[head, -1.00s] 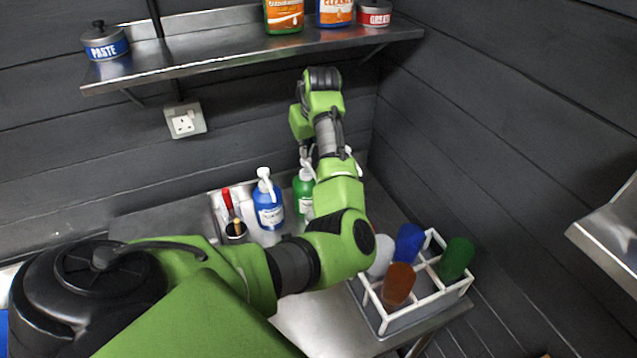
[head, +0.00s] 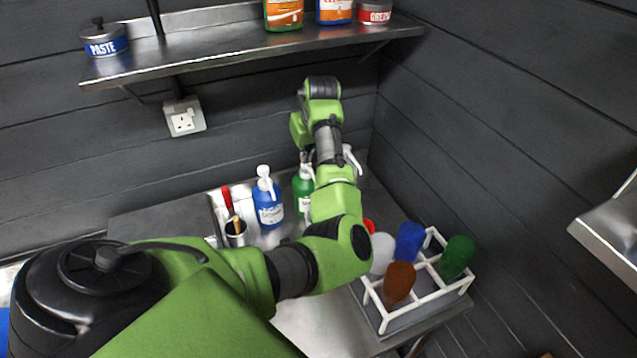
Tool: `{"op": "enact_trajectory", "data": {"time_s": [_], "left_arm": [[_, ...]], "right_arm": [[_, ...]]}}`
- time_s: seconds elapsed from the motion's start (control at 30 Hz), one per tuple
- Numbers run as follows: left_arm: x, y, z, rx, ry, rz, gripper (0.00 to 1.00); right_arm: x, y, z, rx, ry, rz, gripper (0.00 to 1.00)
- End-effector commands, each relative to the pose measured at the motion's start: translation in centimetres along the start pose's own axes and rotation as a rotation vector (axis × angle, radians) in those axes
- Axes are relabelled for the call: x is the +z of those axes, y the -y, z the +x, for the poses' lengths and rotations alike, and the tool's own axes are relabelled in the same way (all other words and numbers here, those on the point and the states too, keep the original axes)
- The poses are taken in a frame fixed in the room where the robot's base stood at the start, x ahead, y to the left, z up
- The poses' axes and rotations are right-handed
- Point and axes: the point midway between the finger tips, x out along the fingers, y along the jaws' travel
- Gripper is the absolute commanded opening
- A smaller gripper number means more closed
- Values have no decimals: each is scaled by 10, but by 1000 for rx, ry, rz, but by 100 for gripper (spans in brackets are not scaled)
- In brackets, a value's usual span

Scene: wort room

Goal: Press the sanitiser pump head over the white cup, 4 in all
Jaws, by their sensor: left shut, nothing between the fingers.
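A green pump bottle (head: 303,190) with a white pump head stands at the back of the steel table, partly hidden by my forearm. A blue pump bottle (head: 268,208) with a white pump head stands to its left. The labels are too small to read surely. My left gripper (head: 307,155) points down at the green bottle's pump head, shut and empty. It is mostly hidden behind my arm, so contact is unclear. A whitish cup (head: 382,254) is in the crate; no cup shows under the pump. My right gripper is not in view.
A white divided crate (head: 425,298) at the right holds blue, brown, green and red cups too. A metal container (head: 236,234) with tools stands left of the bottles. A shelf (head: 240,55) hangs above my arm. A dark wall is close at right.

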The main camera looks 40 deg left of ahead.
Motion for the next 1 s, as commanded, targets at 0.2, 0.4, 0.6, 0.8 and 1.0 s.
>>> {"op": "enact_trajectory", "data": {"time_s": [0.2, 0.4, 0.6, 0.8, 1.0], "left_arm": [[1, 1, -5, -4, 10, 3, 0], [-4, 1, -16, -3, 9, 2, 0], [-10, 0, -27, -2, 5, 1, 0], [-12, 0, -31, -2, 5, 1, 0], [-12, 0, -31, -2, 4, 1, 0]], "right_arm": [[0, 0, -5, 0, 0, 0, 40], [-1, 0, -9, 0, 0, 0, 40], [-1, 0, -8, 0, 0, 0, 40], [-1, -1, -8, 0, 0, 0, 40], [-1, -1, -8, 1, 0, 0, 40]]}}
